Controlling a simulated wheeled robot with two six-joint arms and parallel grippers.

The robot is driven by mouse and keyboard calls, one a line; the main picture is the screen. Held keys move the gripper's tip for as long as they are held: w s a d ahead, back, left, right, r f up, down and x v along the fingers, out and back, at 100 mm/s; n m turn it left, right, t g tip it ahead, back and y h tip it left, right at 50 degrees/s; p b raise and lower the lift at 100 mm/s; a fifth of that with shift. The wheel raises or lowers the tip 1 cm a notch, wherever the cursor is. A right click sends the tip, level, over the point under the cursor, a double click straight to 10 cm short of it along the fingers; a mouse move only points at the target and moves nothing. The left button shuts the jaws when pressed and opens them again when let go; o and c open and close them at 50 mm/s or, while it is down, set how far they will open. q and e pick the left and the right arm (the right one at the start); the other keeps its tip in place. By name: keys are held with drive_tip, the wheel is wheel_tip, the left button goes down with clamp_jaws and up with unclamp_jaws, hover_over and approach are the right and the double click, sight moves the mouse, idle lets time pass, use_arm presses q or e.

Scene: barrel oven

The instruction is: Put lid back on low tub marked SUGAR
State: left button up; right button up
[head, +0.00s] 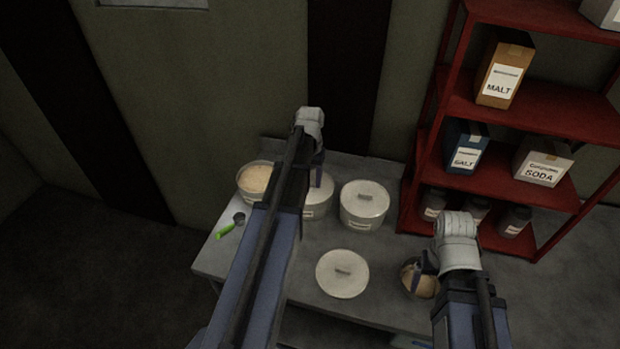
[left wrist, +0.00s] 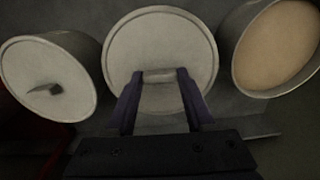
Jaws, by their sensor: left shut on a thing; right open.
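Three low tubs stand in a row on the grey table; their labels are too small to read. The left tub (head: 257,181) is open, with pale tan contents; it also shows in the left wrist view (left wrist: 278,48). The middle tub (head: 318,204) is partly hidden by my left arm. The right tub (head: 364,207) wears a lid. My left gripper (head: 318,172) is shut on the handle of a pale round lid (left wrist: 160,38) at the middle tub; I cannot tell if it is seated. Another round lid (head: 342,277) lies flat on the table. My right gripper (head: 420,268) is open.
A round tan-topped thing (head: 427,287) sits under my right gripper, partly hidden. A green-handled scoop (head: 227,229) lies near the table's left edge. A red shelf (head: 560,119) with boxes and jars stands to the right.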

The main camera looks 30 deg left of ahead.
use_arm(q)
drive_tip(key=o, duration=1.4)
drive_tip(key=shift+o, duration=0.3)
drive_tip(key=shift+o, duration=0.6)
drive_tip(key=shift+r, duration=0.15)
drive_tip(key=shift+r+p, duration=3.4)
drive_tip(key=shift+p, duration=0.15)
